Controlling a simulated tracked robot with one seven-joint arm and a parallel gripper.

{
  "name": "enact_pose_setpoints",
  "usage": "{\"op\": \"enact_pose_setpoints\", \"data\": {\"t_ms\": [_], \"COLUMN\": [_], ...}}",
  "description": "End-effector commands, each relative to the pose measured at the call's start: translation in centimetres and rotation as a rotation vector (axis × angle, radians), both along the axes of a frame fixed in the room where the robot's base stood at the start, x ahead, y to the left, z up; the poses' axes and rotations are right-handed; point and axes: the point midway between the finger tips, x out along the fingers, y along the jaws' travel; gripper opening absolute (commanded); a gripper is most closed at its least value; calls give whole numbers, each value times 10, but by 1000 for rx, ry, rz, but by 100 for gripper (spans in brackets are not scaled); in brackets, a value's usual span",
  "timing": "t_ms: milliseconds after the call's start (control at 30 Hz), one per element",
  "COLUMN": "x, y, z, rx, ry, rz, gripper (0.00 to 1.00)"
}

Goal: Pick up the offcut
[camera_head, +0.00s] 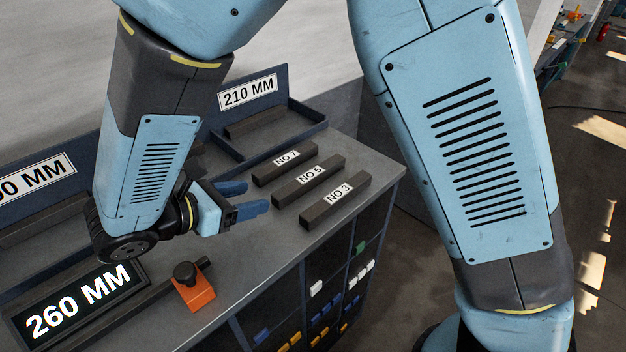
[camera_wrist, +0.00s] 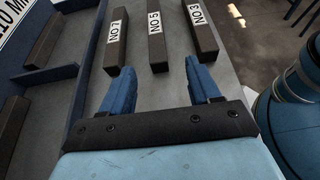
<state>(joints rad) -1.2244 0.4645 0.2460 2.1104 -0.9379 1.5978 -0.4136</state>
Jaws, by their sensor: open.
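Three short dark bars lie side by side on the grey bench, labelled NO 7 (camera_head: 270,172), NO 5 (camera_head: 318,174) and NO 3 (camera_head: 350,194). Which one is the offcut I cannot tell. They also show in the wrist view as NO 7 (camera_wrist: 114,55), NO 5 (camera_wrist: 156,45) and NO 3 (camera_wrist: 203,38). My gripper (camera_head: 263,197) has two blue fingers, apart and empty, low over the bench just left of the bars. In the wrist view my gripper (camera_wrist: 161,72) points toward the bars, with the NO 5 bar's near end ahead between the fingertips.
A blue tray (camera_head: 225,150) marked 210 MM holds a dark bar behind. Another tray sign (camera_head: 40,180), partly hidden, stands left. A 260 MM display (camera_head: 80,305) lies in front, beside an orange block with a black knob (camera_head: 195,292) and a long bar. Bench edge is right.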

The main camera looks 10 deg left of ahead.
Motion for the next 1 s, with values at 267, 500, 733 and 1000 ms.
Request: {"op": "enact_pose_setpoints", "data": {"t_ms": [267, 500, 733, 1000], "x": [23, 50, 59, 78], "y": [-20, -42, -50, -60], "z": [-15, -29, -35, -46], "rx": [-10, -8, -7, -7], "ry": [-2, -1, -1, -2], "rz": [7, 6, 6, 5], "gripper": [62, 62, 62, 62]}}
